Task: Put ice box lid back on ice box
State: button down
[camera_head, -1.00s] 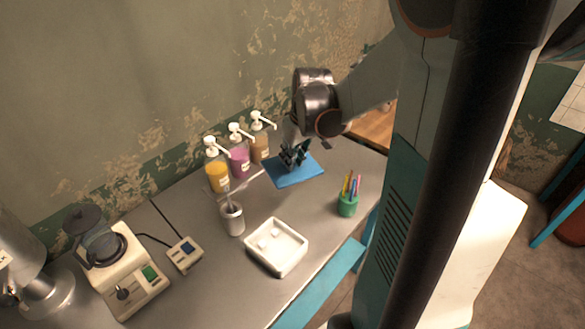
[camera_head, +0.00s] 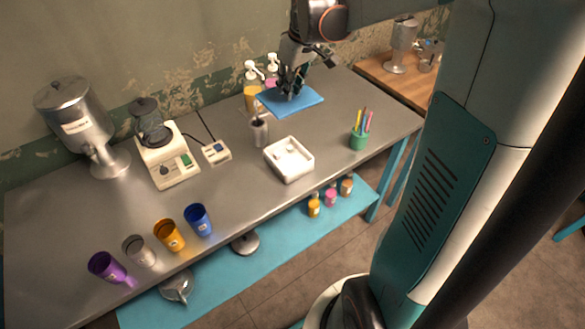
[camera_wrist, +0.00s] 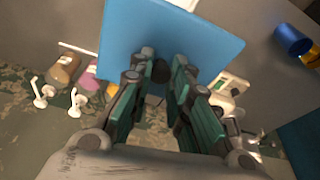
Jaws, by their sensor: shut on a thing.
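The ice box lid is a flat blue square (camera_head: 300,103) with a dark knob, near the back of the grey table. My gripper (camera_head: 290,88) is above the lid and shut on its knob. In the wrist view the lid (camera_wrist: 215,45) fills the top middle, with the knob between the fingertips of my gripper (camera_wrist: 160,75). I cannot tell surely whether the lid is clear of the table. The ice box (camera_head: 290,176) is a white square open tray with pale ice pieces inside. It stands in front of the lid, apart from it.
Pump bottles (camera_head: 252,100) stand just left of the lid. A grey cup (camera_head: 260,132) stands left of the ice box, and a green pen cup (camera_head: 358,141) right of it. A scale-like machine (camera_head: 168,165) and several coloured cups (camera_head: 197,220) are farther left.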

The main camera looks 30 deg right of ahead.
jog(key=shift+a+f, duration=0.25)
jog(key=shift+f, duration=0.05)
notch_tip(320, 180, down, 19)
jog(key=b, duration=0.5)
jog(key=shift+f+b, duration=0.2)
jog(key=shift+b, duration=0.15)
jog(key=shift+f+b, duration=0.4)
jog(key=shift+f, duration=0.05)
jog(key=shift+f, duration=0.1)
jog(key=c, duration=1.5)
grip_release()
